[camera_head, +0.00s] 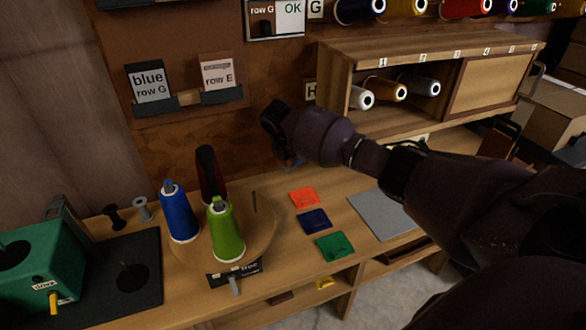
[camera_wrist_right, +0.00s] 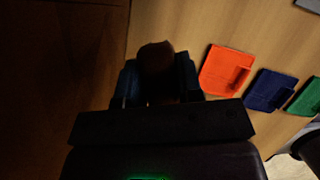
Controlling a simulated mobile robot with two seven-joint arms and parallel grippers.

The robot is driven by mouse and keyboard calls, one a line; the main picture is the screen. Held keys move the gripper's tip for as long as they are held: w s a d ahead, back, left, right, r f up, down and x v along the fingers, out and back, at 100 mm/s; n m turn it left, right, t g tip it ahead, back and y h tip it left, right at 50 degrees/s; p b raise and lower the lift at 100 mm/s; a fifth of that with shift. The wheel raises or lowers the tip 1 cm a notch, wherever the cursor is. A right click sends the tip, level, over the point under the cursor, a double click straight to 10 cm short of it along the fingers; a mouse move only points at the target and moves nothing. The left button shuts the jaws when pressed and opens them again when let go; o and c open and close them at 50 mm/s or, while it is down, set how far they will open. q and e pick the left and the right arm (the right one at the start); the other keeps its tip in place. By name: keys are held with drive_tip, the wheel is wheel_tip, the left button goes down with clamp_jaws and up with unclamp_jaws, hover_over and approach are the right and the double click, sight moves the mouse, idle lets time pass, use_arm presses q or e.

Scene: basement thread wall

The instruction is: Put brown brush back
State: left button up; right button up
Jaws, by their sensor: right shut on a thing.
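My right arm comes in from the right in the head view, and my right gripper (camera_head: 291,161) is low over the back of the bench, close to the brown board. The forearm and wrist hide most of it there. In the right wrist view the gripper (camera_wrist_right: 158,82) is shut on a dark brown rounded thing between its blue fingers, which looks like the brown brush (camera_wrist_right: 157,57). The rest of the brush is hidden or too dark to tell. My left gripper is not in view.
Orange (camera_head: 303,197), navy (camera_head: 314,220) and green (camera_head: 335,246) trays lie right of the gripper, beside a grey mat (camera_head: 382,214). A round stand (camera_head: 262,219) holds blue (camera_head: 178,212), dark red (camera_head: 210,174) and green (camera_head: 226,232) spools. A wooden cubby (camera_head: 335,75) stands behind.

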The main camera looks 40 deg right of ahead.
sight(294, 167)
wheel_tip(294, 167, down, 4)
drive_tip(key=shift+f+b, duration=0.15)
drive_tip(key=shift+b, duration=0.35)
drive_tip(key=shift+w+f, duration=0.1)
drive_tip(key=shift+f, duration=0.25)
drive_tip(key=shift+r, duration=0.2)
drive_tip(key=shift+f, duration=0.2)
drive_tip(key=o, duration=0.9)
drive_tip(key=shift+r, duration=0.15)
